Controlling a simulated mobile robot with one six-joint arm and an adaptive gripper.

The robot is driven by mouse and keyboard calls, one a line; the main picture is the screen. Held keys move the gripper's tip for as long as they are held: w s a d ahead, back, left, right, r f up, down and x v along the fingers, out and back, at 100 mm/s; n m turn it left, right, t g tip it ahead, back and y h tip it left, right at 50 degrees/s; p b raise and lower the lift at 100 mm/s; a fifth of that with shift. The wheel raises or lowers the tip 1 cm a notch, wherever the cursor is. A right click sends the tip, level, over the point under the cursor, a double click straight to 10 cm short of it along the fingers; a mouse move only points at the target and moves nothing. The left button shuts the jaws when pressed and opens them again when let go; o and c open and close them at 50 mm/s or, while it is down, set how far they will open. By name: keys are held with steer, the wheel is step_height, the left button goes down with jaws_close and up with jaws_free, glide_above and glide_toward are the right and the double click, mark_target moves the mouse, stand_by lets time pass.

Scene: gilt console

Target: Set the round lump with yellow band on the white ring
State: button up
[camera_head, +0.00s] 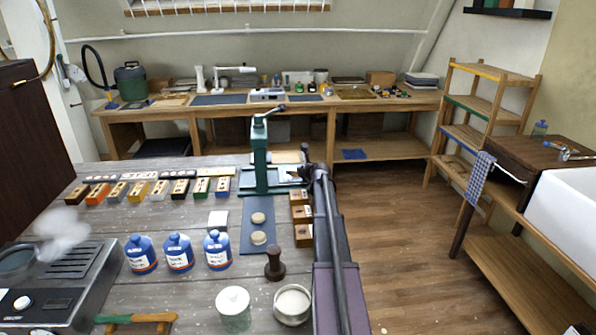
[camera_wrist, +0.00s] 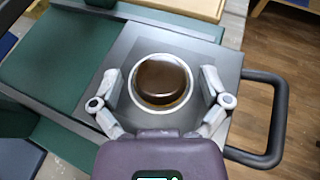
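A dark brown round lump (camera_wrist: 162,80) sits in the middle of the white ring (camera_wrist: 141,98) in the wrist view. A thin yellowish-brown edge shows low on its near side. The ring lies on a grey plate (camera_wrist: 208,146) with a dark loop handle. My gripper (camera_wrist: 160,85) is open, with one finger on each side of the ring and visible gaps to the lump. In the head view my gripper (camera_head: 303,173) is at the right side of the green press, and the lump and ring cannot be made out there.
The green lever press (camera_head: 260,160) stands close left of my gripper. Two beige round lumps (camera_head: 258,218) lie on a blue mat (camera_head: 249,207). Wooden boxes (camera_head: 302,214) stand beside my arm. Blue bottles (camera_head: 178,251), a dark tamper (camera_head: 275,264) and jars stand nearer.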

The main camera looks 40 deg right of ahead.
steer(key=shift+r, duration=0.2)
stand_by(0.3)
steer(key=p+v, duration=0.5)
steer(key=v, duration=0.7)
steer(key=shift+w+r, duration=0.1)
stand_by(0.7)
